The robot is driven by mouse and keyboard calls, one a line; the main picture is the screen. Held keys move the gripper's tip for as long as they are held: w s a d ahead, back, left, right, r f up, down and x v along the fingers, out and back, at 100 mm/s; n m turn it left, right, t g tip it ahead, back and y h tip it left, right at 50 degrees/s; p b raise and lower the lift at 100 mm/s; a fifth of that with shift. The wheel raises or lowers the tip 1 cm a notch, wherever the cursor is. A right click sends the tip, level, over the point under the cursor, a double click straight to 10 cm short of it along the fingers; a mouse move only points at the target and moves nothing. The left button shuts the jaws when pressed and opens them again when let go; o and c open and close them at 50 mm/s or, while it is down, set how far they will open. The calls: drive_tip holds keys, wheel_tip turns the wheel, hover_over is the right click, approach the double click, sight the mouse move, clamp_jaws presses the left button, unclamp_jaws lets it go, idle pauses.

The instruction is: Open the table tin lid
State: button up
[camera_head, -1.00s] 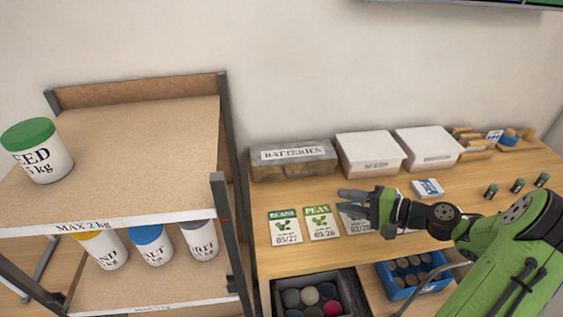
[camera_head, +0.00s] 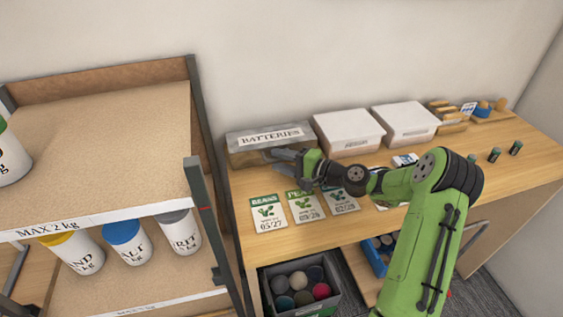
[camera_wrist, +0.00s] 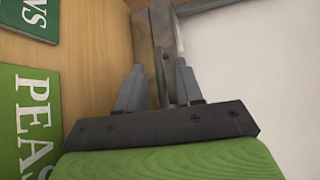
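The tin (camera_head: 240,158) is a grey and brown metal box labelled BATTERIES at the back left of the table, with its lid down. My gripper (camera_head: 276,156) is at the front of the tin, near the middle of its front face. In the wrist view the tin (camera_wrist: 144,36) shows at the top, and the two fingers of my gripper (camera_wrist: 160,68) are apart. A thin grey tab or handle (camera_wrist: 166,84) lies between the fingers, with gaps beside it. Whether a finger touches it I cannot tell.
Two white boxes (camera_head: 348,131) (camera_head: 405,122) stand right of the tin. Seed packets (camera_head: 268,213) lie in front, below my arm. A shelf rack (camera_head: 196,190) stands close on the left.

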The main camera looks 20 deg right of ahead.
drive_tip(key=shift+c, duration=0.3)
clamp_jaws()
drive_tip(key=shift+r, duration=0.1)
